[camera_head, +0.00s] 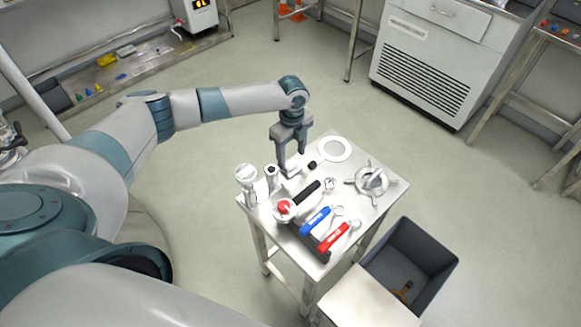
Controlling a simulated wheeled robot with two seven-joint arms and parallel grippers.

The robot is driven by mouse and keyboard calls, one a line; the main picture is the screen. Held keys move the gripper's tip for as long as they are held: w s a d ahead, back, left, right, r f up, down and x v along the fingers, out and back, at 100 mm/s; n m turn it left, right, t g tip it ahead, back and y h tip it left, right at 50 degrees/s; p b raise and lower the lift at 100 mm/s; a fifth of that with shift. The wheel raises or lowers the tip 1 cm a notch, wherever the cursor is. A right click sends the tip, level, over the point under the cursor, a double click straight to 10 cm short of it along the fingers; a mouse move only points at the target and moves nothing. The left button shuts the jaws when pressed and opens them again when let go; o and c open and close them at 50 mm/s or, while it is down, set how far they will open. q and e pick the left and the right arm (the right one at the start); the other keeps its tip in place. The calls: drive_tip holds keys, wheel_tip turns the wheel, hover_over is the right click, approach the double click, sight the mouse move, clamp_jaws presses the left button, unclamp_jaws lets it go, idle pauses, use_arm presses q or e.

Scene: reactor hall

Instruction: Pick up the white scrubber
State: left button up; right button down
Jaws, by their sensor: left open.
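My left gripper (292,160) is open, fingers pointing down, above the back left part of a small metal table (350,212). A small white piece (292,187) lies just below and in front of the fingers. It may be the white scrubber, but it is too small and partly crowded to be sure. I see nothing clearly between the fingers. Whether the fingers touch anything is unclear. My right gripper is not in view.
Close by stand a white cylinder (246,176), a red-topped item (285,208) and a black handle (307,190).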

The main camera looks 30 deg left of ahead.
sight(290, 163)
use_arm(q)
drive_tip(key=shift+f+p, duration=0.55)
drive_tip(key=shift+f, duration=0.05)
wheel_tip(290, 163, down, 3)
drive_tip(key=shift+a+p, duration=0.15)
drive_tip(key=shift+p, duration=0.4)
drive_tip(key=shift+f, duration=0.45)
drive_tip(key=c, duration=0.8)
